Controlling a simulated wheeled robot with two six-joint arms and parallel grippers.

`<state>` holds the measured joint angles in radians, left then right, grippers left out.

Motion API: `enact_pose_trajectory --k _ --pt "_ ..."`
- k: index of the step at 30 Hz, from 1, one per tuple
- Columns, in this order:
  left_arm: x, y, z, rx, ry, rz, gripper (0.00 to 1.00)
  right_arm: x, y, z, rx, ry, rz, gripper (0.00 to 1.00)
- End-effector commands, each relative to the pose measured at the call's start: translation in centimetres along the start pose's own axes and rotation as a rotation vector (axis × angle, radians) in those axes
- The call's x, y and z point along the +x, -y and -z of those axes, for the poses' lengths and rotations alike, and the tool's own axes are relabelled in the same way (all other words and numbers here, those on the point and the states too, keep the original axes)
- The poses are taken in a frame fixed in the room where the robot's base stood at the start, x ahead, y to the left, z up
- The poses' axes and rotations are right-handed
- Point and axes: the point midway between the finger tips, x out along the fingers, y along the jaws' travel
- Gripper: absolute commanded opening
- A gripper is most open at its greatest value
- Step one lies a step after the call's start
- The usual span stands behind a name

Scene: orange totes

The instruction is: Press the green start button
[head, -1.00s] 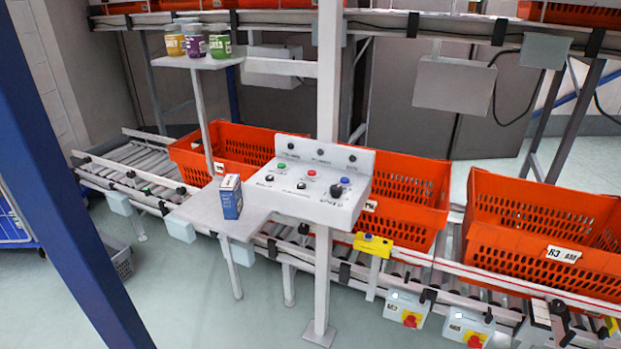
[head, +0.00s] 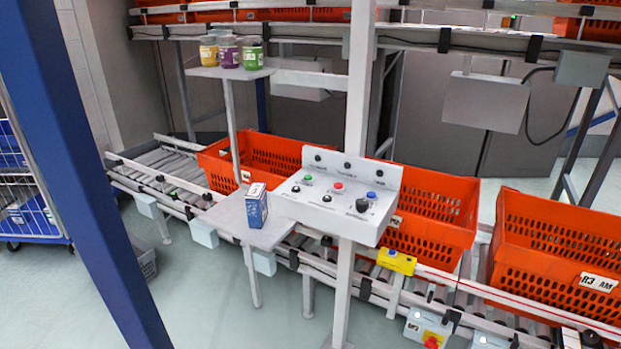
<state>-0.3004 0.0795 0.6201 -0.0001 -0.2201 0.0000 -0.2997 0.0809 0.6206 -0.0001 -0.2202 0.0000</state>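The green start button (head: 308,180) sits on the left of the top row of buttons on a white control panel (head: 290,201). A red button (head: 338,186) and a blue button (head: 371,195) are to its right, with black knobs in front of them. The panel is fixed to a pale upright post (head: 358,90) in front of the conveyor. Neither of my grippers is in view.
A small shelf (head: 232,225) left of the panel holds a blue and white box (head: 256,205). Orange totes (head: 430,215) stand on the roller conveyor behind. A blue post (head: 75,150) crosses the left foreground. Open floor (head: 215,310) lies in front.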

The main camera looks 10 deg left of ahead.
Motion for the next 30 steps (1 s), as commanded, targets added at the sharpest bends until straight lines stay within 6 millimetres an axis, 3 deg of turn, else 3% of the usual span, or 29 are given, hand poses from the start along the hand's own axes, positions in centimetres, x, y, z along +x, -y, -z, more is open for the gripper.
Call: enact_pose_trajectory --k 10,18,30 --pt "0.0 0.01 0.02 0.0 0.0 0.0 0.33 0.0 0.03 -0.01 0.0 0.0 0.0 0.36" --pt "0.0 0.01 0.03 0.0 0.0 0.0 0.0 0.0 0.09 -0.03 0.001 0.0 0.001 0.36" --pt "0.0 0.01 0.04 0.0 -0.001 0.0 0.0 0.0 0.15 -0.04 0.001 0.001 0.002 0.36"
